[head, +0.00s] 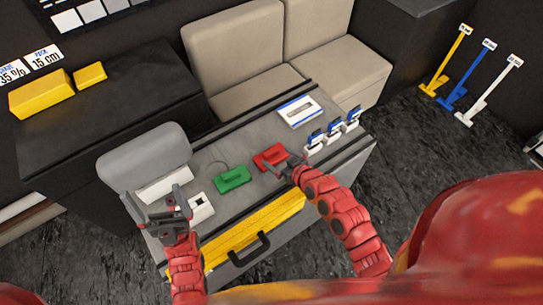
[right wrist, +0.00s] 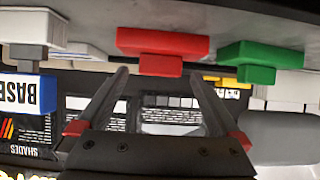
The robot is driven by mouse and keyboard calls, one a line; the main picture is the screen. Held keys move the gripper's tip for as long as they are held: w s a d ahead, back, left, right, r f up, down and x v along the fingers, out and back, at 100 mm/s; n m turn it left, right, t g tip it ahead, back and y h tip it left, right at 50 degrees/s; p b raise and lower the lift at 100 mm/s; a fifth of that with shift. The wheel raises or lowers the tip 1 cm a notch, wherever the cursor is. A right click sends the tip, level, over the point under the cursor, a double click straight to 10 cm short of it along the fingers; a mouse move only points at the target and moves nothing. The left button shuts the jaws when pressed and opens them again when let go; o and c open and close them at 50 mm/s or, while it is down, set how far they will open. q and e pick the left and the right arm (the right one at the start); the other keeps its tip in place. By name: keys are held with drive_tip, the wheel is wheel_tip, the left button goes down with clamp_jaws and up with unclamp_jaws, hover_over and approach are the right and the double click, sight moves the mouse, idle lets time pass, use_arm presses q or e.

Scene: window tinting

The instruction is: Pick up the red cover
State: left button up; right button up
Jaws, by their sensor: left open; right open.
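The red cover (head: 270,157) is a flat red block with a raised grip, lying on the grey table top (head: 237,140). In the right wrist view the red cover (right wrist: 163,45) is upside down in the picture, just beyond the fingertips and between their lines. My right gripper (head: 287,166) is at the cover's right side in the head view; it is open in the wrist view (right wrist: 163,80), with nothing between its fingers. Whether a finger touches the cover is unclear. My left gripper (head: 160,206) is open and empty at the table's left end, near a white box.
A green cover (head: 233,179) lies left of the red one and also shows in the wrist view (right wrist: 262,62). Several blue-and-white holders (head: 333,130) stand to the right. A white-and-blue box (head: 299,112) lies behind. A yellow drawer front (head: 250,238) faces me.

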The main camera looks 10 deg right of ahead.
sight(272, 153)
drive_tip(key=x, duration=0.5)
drive_tip(key=shift+a+r, duration=0.1)
drive_tip(key=shift+r, duration=0.1)
drive_tip(key=c, duration=1.3)
drive_tip(key=shift+r, duration=0.1)
drive_tip(key=shift+r, duration=0.1)
